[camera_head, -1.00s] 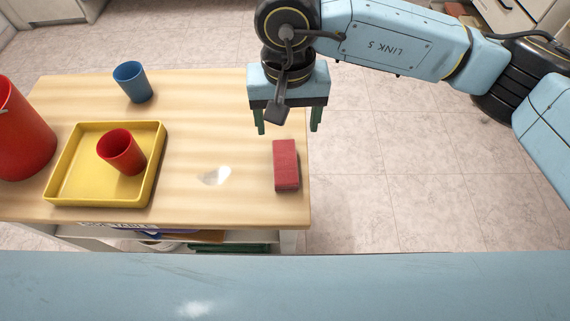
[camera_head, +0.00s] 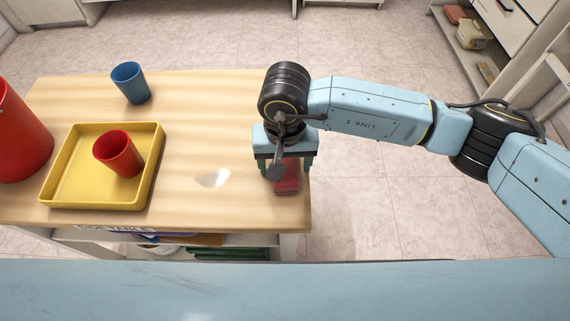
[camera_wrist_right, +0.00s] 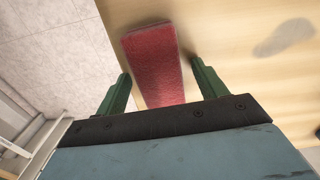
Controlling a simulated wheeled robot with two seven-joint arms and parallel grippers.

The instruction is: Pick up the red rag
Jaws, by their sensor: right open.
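The red rag (camera_head: 287,184) is a folded block lying on the wooden table near its right edge. My right gripper (camera_head: 286,172) is over it, and part of the rag is hidden beneath the gripper in the head view. In the right wrist view, the rag (camera_wrist_right: 154,62) runs between the two green fingers of the open gripper (camera_wrist_right: 162,85). A gap shows between each finger and the rag, so nothing is held. My left gripper is not in view.
A yellow tray (camera_head: 60,198) on the table's left holds a red cup (camera_head: 118,154). A blue cup (camera_head: 131,83) stands behind it, and a large red container (camera_head: 20,135) stands at the far left. A whitish puddle (camera_head: 212,178) lies left of the rag.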

